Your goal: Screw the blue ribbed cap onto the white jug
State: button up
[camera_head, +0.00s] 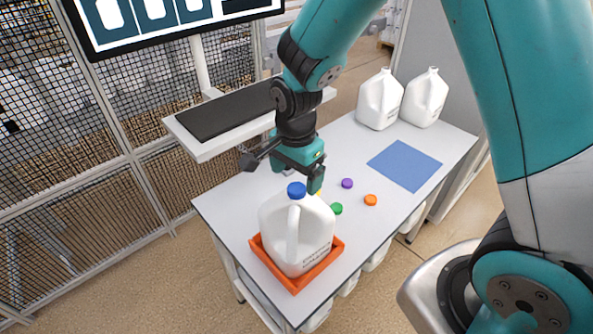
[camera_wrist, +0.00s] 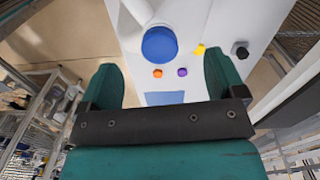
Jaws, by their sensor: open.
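The white jug (camera_head: 297,238) stands upright in an orange tray (camera_head: 298,286) at the near end of the table. The blue ribbed cap (camera_head: 296,190) sits on top of its neck, and I cannot tell how tightly it is seated. My gripper (camera_head: 286,180) is open and empty, just above and behind the cap. In the wrist view the blue cap (camera_wrist: 160,45) looks large beyond the open fingers (camera_wrist: 163,84), apart from them. White jug surface (camera_wrist: 194,22) shows around it.
Loose purple (camera_head: 347,183), orange (camera_head: 370,200) and green (camera_head: 336,208) caps lie right of the jug. A blue mat (camera_head: 404,166) lies bare farther back, with two uncapped white jugs (camera_head: 380,100) behind it. A monitor and shelf stand at the left.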

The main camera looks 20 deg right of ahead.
aim_at(296, 188)
jog(key=n, duration=0.5)
jog(key=n+p, duration=0.1)
jog(key=n, duration=0.6)
jog(key=shift+f+b, duration=1.35)
jog(key=shift+f, duration=0.45)
